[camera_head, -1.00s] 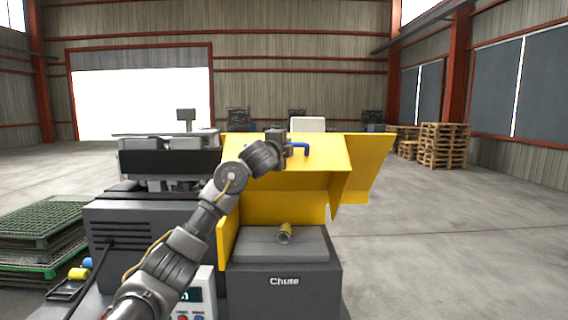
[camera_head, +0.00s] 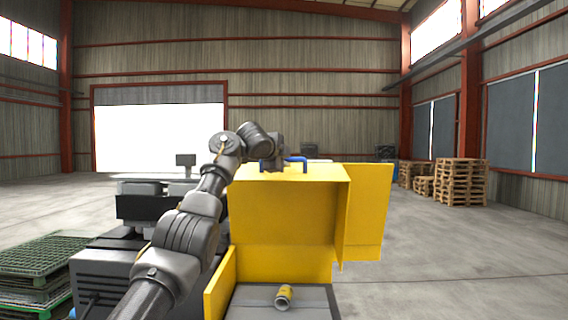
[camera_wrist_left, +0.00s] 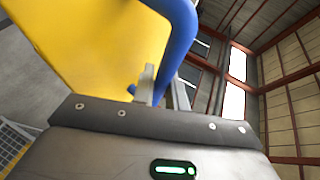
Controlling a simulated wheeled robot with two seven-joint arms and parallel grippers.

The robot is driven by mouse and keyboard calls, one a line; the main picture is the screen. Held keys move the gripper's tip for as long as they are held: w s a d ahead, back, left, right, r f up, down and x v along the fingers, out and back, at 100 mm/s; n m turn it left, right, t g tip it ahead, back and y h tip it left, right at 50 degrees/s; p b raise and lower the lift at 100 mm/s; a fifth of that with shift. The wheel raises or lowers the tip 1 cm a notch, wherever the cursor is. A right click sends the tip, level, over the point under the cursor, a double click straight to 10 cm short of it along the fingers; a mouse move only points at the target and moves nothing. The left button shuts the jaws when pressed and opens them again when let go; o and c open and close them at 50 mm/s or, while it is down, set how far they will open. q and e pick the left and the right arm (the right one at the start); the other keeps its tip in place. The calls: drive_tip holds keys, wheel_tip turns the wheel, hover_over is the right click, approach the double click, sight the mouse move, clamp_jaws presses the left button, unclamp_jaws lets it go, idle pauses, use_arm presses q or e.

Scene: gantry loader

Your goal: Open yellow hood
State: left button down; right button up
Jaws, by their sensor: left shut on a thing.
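The yellow hood (camera_head: 300,172) is raised above the chute machine, its underside and inner space open toward me in the head view. A blue handle (camera_head: 297,160) sits at its upper edge. My left gripper (camera_head: 276,163) is at this handle. In the left wrist view, the fingers (camera_wrist_left: 162,92) are shut on the blue handle (camera_wrist_left: 178,45), with the yellow hood (camera_wrist_left: 85,45) behind. My right gripper is not in view.
A yellow-and-grey cylindrical part (camera_head: 284,297) lies on the grey chute bed (camera_head: 255,296) below the hood. Green grates (camera_head: 40,266) are stacked at left. Wooden pallets (camera_head: 460,182) stand far right. The floor to the right is clear.

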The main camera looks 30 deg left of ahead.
use_arm(q)
drive_tip(key=shift+w+d+f, duration=0.1)
drive_tip(key=shift+d+f, duration=0.05)
drive_tip(key=shift+d, duration=0.05)
drive_tip(key=c, duration=1.7)
unclamp_jaws()
drive_tip(key=shift+c, duration=0.2)
drive_tip(key=o, duration=0.3)
drive_tip(key=shift+w+d, duration=0.25)
drive_tip(key=shift+o, duration=0.2)
drive_tip(key=shift+s, duration=0.1)
drive_tip(key=shift+a, duration=0.15)
drive_tip(key=shift+s, duration=0.1)
